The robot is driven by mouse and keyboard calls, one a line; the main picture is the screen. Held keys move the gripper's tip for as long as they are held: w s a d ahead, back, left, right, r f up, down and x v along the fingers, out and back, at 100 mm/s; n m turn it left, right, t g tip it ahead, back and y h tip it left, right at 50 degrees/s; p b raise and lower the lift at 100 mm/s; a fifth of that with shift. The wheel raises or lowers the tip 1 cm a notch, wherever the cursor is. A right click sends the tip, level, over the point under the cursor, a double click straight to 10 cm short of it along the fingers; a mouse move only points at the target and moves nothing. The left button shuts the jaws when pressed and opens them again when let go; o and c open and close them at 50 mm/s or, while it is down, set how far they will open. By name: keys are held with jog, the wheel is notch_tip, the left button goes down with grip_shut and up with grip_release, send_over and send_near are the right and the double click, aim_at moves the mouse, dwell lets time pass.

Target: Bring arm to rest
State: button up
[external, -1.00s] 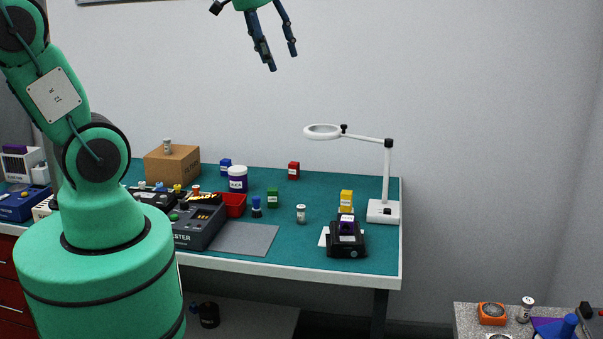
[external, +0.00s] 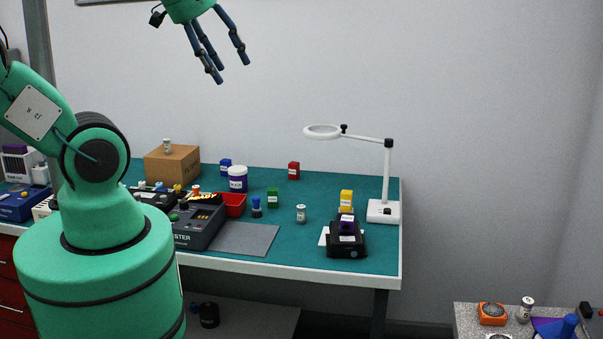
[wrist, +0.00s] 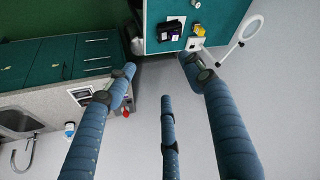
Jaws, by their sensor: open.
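My gripper (external: 231,72) is high above the back of the workbench in the external view, fingers pointing down and spread, with nothing between them. The wrist view shows its blue fingers (wrist: 160,75) apart and empty, with the floor and the bench edge beyond them. My arm is raised and bent, with its upper part running out of the top left of the external view.
The teal workbench (external: 290,258) holds a cardboard box (external: 180,168), a red bin (external: 236,205), a tester (external: 200,238), small coloured blocks and a black device (external: 346,246). A magnifier lamp (external: 387,180) stands at its right. A grey side table (external: 465,320) is at lower right. Air around my gripper is clear.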

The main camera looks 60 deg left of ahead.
notch_tip(320, 180, down, 14)
jog(key=b, duration=1.3)
jog(key=shift+r, duration=0.25)
